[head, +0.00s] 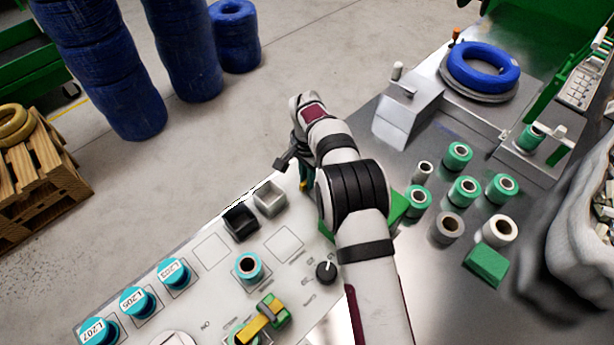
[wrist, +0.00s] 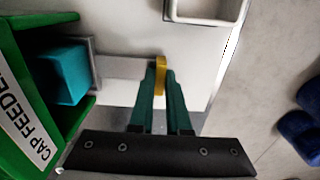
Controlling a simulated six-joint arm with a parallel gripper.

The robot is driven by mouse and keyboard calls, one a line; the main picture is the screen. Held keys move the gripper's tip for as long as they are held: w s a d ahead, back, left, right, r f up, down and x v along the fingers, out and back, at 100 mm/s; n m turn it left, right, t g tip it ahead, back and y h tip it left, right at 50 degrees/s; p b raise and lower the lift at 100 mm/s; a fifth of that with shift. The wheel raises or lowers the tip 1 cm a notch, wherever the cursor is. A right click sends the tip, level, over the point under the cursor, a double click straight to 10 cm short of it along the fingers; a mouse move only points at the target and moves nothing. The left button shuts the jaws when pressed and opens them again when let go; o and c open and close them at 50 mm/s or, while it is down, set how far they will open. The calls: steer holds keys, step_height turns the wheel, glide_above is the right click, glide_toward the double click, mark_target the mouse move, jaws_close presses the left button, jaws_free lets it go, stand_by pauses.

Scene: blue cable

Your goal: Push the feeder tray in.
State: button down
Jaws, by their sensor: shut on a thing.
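The feeder tray (wrist: 122,68) is a flat grey slide in the wrist view. It sticks out to the right from the green cap feeder (wrist: 22,95), and a yellow tab (wrist: 160,64) stands at its outer end. A teal block (wrist: 64,72) sits at the feeder's mouth. My gripper (wrist: 160,78) has its green fingers shut on the yellow tab. In the head view my gripper (head: 305,178) is low at the panel's far edge, and my arm hides the tray and most of the feeder.
A white-rimmed square bin (wrist: 206,10) lies near the fingers; beside it in the head view is a black bin (head: 240,222). A black knob (head: 326,271) is left of my arm. Several teal-wrapped rolls (head: 464,190) stand to the right. The floor lies beyond the panel edge.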

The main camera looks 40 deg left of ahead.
steer(key=shift+d, duration=2.25)
steer(key=c, duration=0.9)
jaws_free()
steer(key=shift+r, duration=0.1)
step_height(320, 180, up, 16)
steer(key=shift+f, duration=0.2)
